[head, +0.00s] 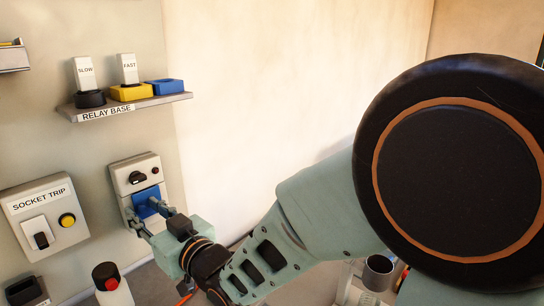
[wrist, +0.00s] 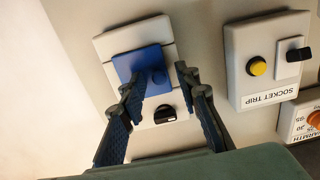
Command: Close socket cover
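The socket is a pale wall box (head: 119,178) with a blue part on its front (head: 143,194). A black knob and a small dark red dot sit above the blue part in the head view. In the wrist view the box appears turned over, with the blue part (wrist: 133,64) above the black knob (wrist: 165,114). My gripper (head: 149,217) is at the front of the box. In the wrist view its fingers (wrist: 160,80) are spread apart, one overlapping the blue part's edge and one to its right. Contact cannot be told. Whether the blue part is a raised cover is unclear.
The socket trip box (head: 47,216), with a yellow button and a black-tipped switch, is beside the socket. The relay base shelf (head: 125,108) is above, holding labelled blocks. The wall to the right is bare.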

